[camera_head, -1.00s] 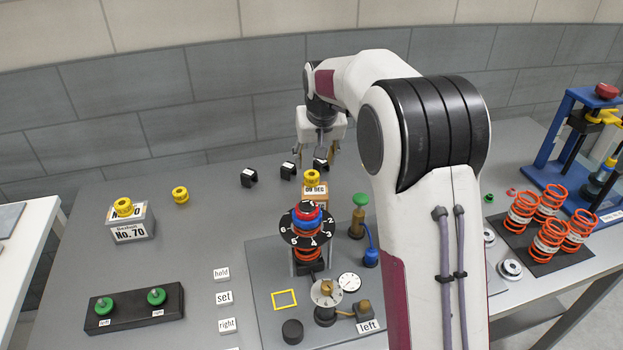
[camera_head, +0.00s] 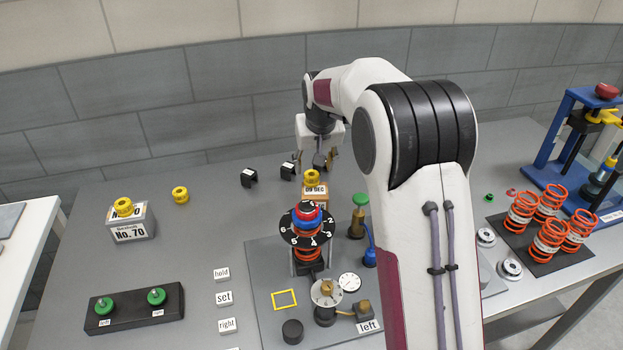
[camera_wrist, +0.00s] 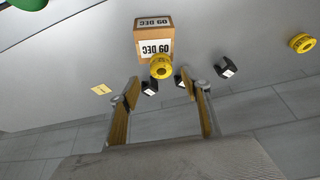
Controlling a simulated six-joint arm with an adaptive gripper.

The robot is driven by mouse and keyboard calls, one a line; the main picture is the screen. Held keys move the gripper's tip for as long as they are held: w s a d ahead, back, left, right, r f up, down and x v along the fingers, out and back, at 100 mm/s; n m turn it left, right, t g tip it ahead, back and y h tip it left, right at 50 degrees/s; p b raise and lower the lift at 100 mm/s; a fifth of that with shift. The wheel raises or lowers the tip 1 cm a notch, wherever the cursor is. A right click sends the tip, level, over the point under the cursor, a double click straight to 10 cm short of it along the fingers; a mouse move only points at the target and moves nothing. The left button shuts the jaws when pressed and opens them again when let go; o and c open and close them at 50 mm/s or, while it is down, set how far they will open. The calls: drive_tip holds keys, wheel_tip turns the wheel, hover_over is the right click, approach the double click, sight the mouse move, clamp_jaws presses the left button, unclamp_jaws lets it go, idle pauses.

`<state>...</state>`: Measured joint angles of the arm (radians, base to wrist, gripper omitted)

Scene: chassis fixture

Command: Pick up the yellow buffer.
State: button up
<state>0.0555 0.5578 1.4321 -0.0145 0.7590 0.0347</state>
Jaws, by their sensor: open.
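Several yellow parts could be the yellow buffer. One yellow part (camera_head: 312,178) sits on a tan block labelled 09 DEC (camera_head: 316,195). A second lies on the table (camera_head: 180,194). A third (camera_head: 123,206) sits on a grey block marked No. 70 (camera_head: 132,231). My gripper (camera_head: 312,167) is open and empty, above and behind the 09 DEC block. In the wrist view, the yellow part on that block (camera_wrist: 160,66) appears just beyond the gap between my fingers (camera_wrist: 160,92). Another yellow part (camera_wrist: 302,43) shows at the right.
Black clips (camera_head: 249,177) stand near the gripper. A dial tower with a red and blue top (camera_head: 308,225) stands close in front of the 09 DEC block. A green-capped post (camera_head: 360,201) is to its right. The table's left middle is mostly clear.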

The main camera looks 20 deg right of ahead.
sight(312, 172)
drive_tip(key=shift+x, duration=2.6)
drive_tip(key=shift+a, duration=0.15)
drive_tip(key=c, duration=1.2)
drive_tip(key=shift+c, duration=0.2)
drive_tip(key=shift+r, duration=0.15)
wheel_tip(312, 172, up, 10)
